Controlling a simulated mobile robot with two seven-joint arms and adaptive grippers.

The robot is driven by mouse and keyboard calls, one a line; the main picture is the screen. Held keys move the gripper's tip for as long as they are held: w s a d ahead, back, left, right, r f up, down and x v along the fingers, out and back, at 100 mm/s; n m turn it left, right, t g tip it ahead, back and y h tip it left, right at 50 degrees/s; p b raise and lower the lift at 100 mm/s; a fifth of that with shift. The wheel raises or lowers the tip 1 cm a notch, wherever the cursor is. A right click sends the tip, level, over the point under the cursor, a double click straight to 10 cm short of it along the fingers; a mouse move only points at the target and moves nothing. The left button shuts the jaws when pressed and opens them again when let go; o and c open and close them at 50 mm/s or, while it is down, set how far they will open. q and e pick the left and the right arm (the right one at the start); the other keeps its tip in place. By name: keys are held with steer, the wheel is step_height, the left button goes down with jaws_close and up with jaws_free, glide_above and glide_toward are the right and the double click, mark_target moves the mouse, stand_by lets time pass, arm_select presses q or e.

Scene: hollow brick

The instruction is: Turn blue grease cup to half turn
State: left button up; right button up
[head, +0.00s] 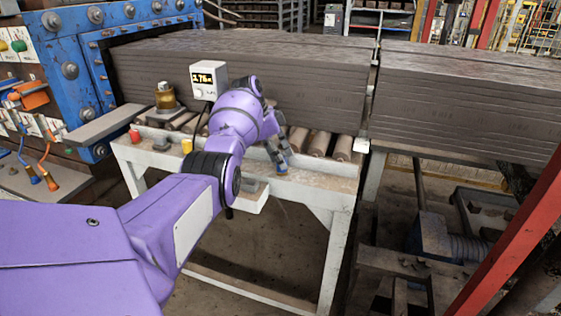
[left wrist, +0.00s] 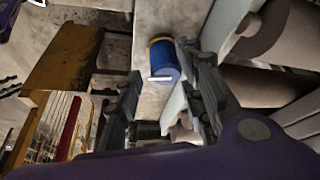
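The blue grease cup (left wrist: 165,62) shows in the left wrist view as a short blue cylinder with an orange-yellow band at its far end and a white mark on its near face. In the head view a bit of the blue cup (head: 282,169) shows at the fingertips. My left gripper (left wrist: 158,62) is open, with one finger on each side of the cup. The right-hand finger looks very close to the cup; I cannot tell if it touches. A gap shows at the left-hand finger. In the head view my left gripper (head: 276,158) is at the conveyor frame's front edge.
A red cup (head: 135,136) and a yellow cup (head: 187,146) sit along the same white frame (head: 330,190). Rollers (head: 320,143) and a long grey clay slab (head: 310,95) lie behind. A display box (head: 208,80) stands near my wrist.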

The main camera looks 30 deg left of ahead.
arm_select(q)
step_height(320, 180, up, 8)
steer(key=shift+r, duration=0.2)
steer(key=w+d+f+n+y, duration=0.2)
steer(key=d+n, duration=0.2)
steer(key=d, duration=0.2)
steer(key=w+d+f+n+y, duration=0.1)
steer(key=d+f+n, duration=0.1)
steer(key=d+n, duration=0.3)
steer(key=s+a+n+y, duration=0.4)
steer(key=a+n, duration=0.4)
steer(key=n, duration=0.5)
steer(key=shift+y, duration=0.3)
steer(key=x, duration=0.6)
steer(key=shift+w+a+f, duration=0.1)
steer(key=shift+w, duration=0.25)
